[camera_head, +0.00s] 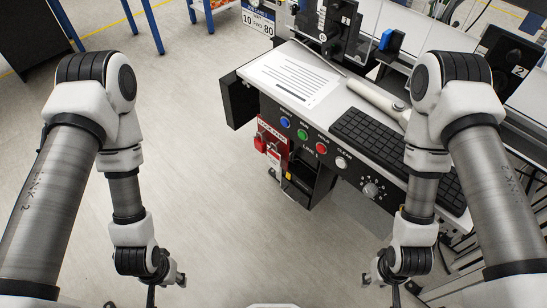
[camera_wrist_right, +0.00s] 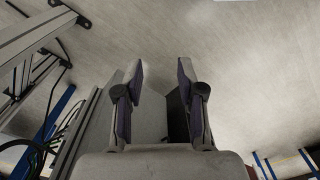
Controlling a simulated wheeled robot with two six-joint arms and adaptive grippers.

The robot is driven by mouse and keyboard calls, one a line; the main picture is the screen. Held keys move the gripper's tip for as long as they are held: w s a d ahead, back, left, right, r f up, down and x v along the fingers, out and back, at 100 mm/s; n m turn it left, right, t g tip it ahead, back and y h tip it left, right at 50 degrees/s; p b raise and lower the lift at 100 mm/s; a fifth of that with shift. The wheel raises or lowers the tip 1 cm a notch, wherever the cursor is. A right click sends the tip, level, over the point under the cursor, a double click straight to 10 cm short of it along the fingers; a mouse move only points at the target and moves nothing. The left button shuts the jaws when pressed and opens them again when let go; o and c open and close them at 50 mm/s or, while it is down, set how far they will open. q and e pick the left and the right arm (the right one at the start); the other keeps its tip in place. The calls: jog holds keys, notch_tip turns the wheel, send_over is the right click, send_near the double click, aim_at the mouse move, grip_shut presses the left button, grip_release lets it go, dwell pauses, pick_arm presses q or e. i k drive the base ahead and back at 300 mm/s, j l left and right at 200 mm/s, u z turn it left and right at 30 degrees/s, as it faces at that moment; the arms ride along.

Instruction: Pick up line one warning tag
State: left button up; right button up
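A small red-and-white tag (camera_head: 274,160), which looks like the warning tag, hangs with a red padlock (camera_head: 260,143) at a red lockout board on the front of the control console (camera_head: 250,99). Its print is too small to read. My left gripper (camera_head: 152,292) is at the lower left, well apart from the tag; its fingers are cut by the frame edge and their opening is unclear. My right gripper (camera_head: 384,288) is at the lower right, also apart from the tag. In the right wrist view it (camera_wrist_right: 160,80) is open, with nothing between its fingers.
The console top holds a printed sheet (camera_head: 293,77), a black keyboard (camera_head: 375,140) and a grey handle-like object (camera_head: 375,98). Coloured buttons (camera_head: 303,134) and a dial (camera_head: 370,189) line its front. The floor (camera_head: 240,240) between my arms is clear. Metal frames stand at the right.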

aim_at(274, 158)
jog(key=k+l+u, duration=0.2)
jog(key=l+u, duration=0.2)
jog(key=k+l+u, duration=0.25)
jog(key=u, duration=0.15)
jog(key=i, duration=0.3)
